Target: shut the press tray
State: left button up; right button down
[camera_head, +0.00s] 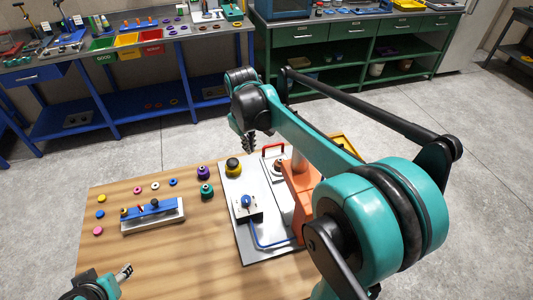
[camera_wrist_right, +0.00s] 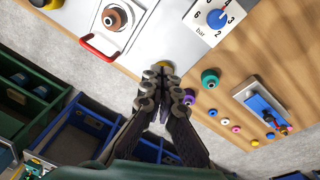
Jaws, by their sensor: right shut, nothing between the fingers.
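The press tray (camera_head: 266,158) is a light metal plate with a red handle (camera_head: 273,147) at the far edge of the base plate. In the right wrist view the red handle (camera_wrist_right: 98,47) sticks out past the plate's edge, and the tray (camera_wrist_right: 135,30) bears a brown round piece (camera_wrist_right: 115,17). The orange press body (camera_head: 297,190) is partly hidden by my right arm. My right gripper (camera_head: 249,146) is shut and empty, above and left of the handle, apart from it; it also shows in the wrist view (camera_wrist_right: 163,72). My left gripper (camera_head: 124,272) is at the lower left; its jaw state is unclear.
A yellow-black knob (camera_head: 233,165) stands on the base plate near a dial box (camera_head: 246,207). Purple (camera_head: 204,172) and green (camera_head: 206,190) knobs, small coloured rings and a blue-grey fixture (camera_head: 153,214) are on the wooden table. Open floor lies beyond the table.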

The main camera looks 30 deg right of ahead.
aim_at(274, 178)
jog(key=w+d+f+n+g+p, duration=0.15)
jog(key=w+d+f+g, duration=0.25)
jog(key=w+d+f, duration=0.5)
jog(key=x, duration=0.3)
jog(key=b+x, duration=0.1)
jog(key=x, duration=0.4)
jog(key=shift+w+d+f+b, duration=0.1)
jog(key=shift+d+f+b, duration=0.2)
jog(key=shift+d+f, duration=0.1)
pick_arm(q)
jog(key=shift+w+r, duration=0.15)
jog(key=shift+w, duration=0.1)
pick_arm(e)
jog(key=shift+r, duration=0.1)
pick_arm(q)
jog(key=shift+a, duration=0.1)
pick_arm(e)
jog(key=s, duration=0.2)
jog(key=s+a, duration=0.1)
jog(key=s, duration=0.2)
jog(key=s+a, duration=0.1)
jog(key=s, duration=0.1)
jog(key=shift+s+b, duration=0.4)
pick_arm(q)
jog(key=shift+f, duration=0.35)
